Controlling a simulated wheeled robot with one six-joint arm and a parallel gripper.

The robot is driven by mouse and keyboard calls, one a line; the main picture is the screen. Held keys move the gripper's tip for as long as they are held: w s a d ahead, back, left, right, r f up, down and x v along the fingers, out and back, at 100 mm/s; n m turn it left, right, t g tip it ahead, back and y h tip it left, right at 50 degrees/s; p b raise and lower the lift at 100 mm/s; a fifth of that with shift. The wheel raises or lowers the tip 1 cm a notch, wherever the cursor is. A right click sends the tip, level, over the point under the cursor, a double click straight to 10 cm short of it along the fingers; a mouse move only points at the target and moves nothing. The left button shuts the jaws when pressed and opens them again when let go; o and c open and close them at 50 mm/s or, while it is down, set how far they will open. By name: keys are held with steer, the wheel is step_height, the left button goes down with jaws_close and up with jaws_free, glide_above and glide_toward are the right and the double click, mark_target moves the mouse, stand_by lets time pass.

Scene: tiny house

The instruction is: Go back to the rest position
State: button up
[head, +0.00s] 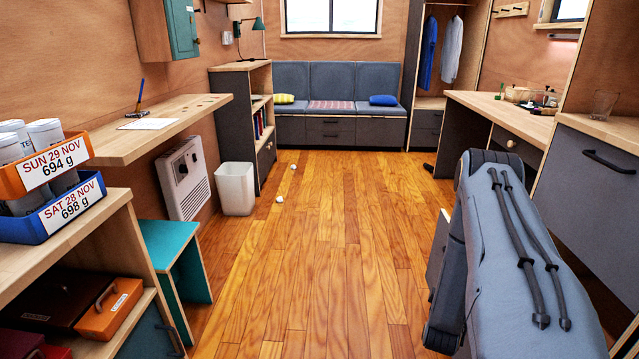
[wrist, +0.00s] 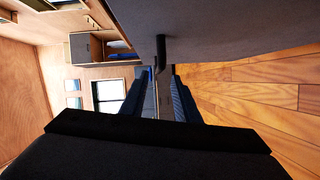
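My arm is on the right in the head view, folded close, with grey-blue links and dark cables. My gripper cannot be made out in the head view. In the wrist view a broad dark part of my gripper (wrist: 160,150) fills the bottom edge. I see nothing held.
Wooden floor (head: 320,240) is open in the middle, with small white crumpled bits (head: 280,200). A white bin (head: 236,188), teal stool (head: 170,240) and shelf with blue bin (head: 60,215) stand left. A desk (head: 500,110) and grey drawer cabinet (head: 590,190) are right; a sofa (head: 320,85) is behind.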

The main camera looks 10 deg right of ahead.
steer(key=w+a+r+m+g+y, duration=0.2)
steer(key=w+a+r+y, duration=0.4)
steer(key=w+a+r, duration=0.6)
steer(key=s+a+r+m+g+y, duration=0.1)
steer(key=s+a+r+g+y, duration=0.2)
steer(key=a, duration=0.6)
steer(key=s+a+r, duration=0.2)
steer(key=a+r, duration=0.2)
steer(key=a, duration=0.5)
steer(key=s+a+r+m+g+y, duration=0.1)
steer(key=s+a+r+g, duration=0.1)
steer(key=s+a+r, duration=0.35)
steer(key=s+a+r+g+y, duration=0.1)
steer(key=s+a+r+g, duration=0.15)
steer(key=s+a, duration=0.6)
steer(key=s+a+r+m+g, duration=0.1)
steer(key=s+a+r+g, duration=0.15)
steer(key=s, duration=0.85)
steer(key=s+a+r+g, duration=0.1)
steer(key=s+r, duration=0.3)
steer(key=s, duration=0.6)
steer(key=d+r+m+p, duration=0.3)
steer(key=d+r+p, duration=0.6)
steer(key=p, duration=0.9)
steer(key=shift+d+r+p, duration=0.35)
steer(key=shift+r+p, duration=0.05)
steer(key=shift+r, duration=0.1)
